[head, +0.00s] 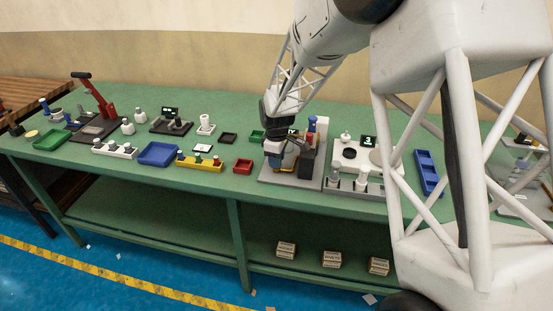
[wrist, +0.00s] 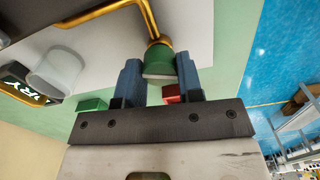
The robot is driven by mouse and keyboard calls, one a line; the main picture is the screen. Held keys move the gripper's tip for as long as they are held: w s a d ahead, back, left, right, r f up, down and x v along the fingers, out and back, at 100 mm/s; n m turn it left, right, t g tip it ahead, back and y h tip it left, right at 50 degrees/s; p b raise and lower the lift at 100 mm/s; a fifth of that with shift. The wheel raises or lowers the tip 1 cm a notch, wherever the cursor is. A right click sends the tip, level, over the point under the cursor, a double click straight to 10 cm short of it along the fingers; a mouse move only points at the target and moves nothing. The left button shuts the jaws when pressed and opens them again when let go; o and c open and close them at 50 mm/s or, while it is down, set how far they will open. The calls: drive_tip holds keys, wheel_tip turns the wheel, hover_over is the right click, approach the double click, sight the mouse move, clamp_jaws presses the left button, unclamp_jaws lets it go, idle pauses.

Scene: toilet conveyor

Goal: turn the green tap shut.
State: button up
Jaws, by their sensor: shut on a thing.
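The green tap (wrist: 160,62) is a rounded green knob at the end of a bent brass pipe (wrist: 147,18) in the wrist view. My gripper (wrist: 159,68) has its two blue fingers on either side of the knob, shut on it. In the head view, my gripper (head: 283,152) is low over the grey station (head: 268,176) at the middle of the green bench. The tap itself is hidden there behind the gripper.
A dark display (wrist: 18,84) and a white cup-like part (wrist: 55,72) stand beside the pipe. A white station with cylinders (head: 361,183) is close on the right.

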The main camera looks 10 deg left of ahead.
drive_tip(key=m, duration=0.3)
drive_tip(key=shift+m, duration=0.4)
drive_tip(key=m, duration=0.3)
drive_tip(key=shift+m, duration=0.3)
drive_tip(key=m, duration=0.6)
drive_tip(key=shift+m, duration=0.3)
drive_tip(key=o, duration=0.9)
drive_tip(key=shift+r, duration=0.15)
drive_tip(key=shift+r, duration=3.8)
